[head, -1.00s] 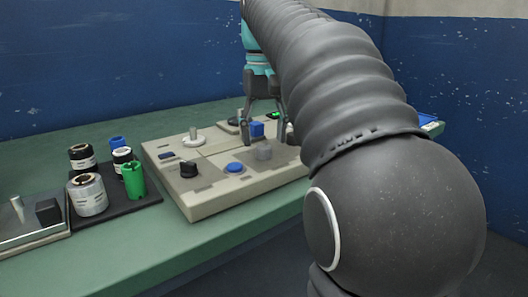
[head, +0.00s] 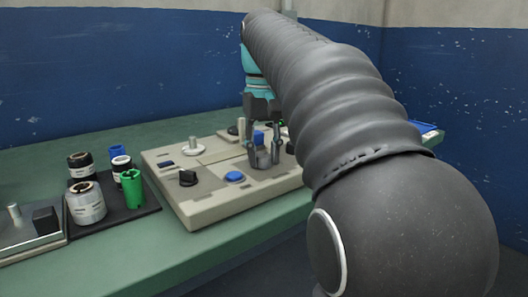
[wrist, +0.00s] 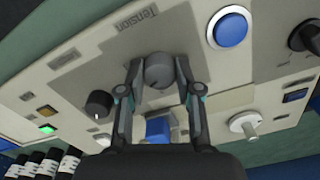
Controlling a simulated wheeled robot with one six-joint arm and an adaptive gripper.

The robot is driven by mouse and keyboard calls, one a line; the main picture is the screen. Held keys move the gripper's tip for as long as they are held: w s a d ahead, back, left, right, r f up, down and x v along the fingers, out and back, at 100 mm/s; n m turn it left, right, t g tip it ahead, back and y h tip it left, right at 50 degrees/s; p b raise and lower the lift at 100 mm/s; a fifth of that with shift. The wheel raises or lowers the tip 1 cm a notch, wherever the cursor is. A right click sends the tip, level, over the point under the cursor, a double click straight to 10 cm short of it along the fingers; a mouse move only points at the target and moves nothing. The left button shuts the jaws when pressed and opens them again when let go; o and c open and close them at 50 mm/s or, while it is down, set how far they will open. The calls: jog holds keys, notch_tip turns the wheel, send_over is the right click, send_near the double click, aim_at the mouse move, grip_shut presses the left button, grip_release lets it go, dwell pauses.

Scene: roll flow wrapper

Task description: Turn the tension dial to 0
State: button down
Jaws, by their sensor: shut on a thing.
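The tension dial (wrist: 158,70) is a round grey knob on the beige control panel, beside the printed word "Tension" (wrist: 137,25) in the wrist view. A dark mark shows on its face, but I can read no scale numbers. My gripper (wrist: 157,80) has one finger on each side of the dial and is shut on it. In the head view my gripper (head: 264,160) points down at the panel's front right part, and its fingers largely hide the dial there.
A blue block (wrist: 158,128) stands close behind the dial. A blue button (head: 234,177) and a black knob (head: 187,178) lie to the left. A white spindle (head: 193,147) stands farther back. A black tray (head: 132,208) with jars and cups stands left of the panel.

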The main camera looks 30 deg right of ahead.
jog(key=n+p, duration=0.3)
jog(key=n, duration=0.1)
jog(key=shift+r, duration=0.2)
jog(key=n+p, duration=0.3)
jog(key=n, duration=0.1)
jog(key=shift+f+n, duration=0.1)
jog(key=shift+n, duration=0.2)
jog(key=n+p, duration=0.1)
jog(key=n, duration=0.3)
jog(key=shift+f, duration=0.1)
jog(key=n, duration=0.5)
jog(key=shift+n, duration=0.3)
jog(key=c, duration=0.8)
grip_release()
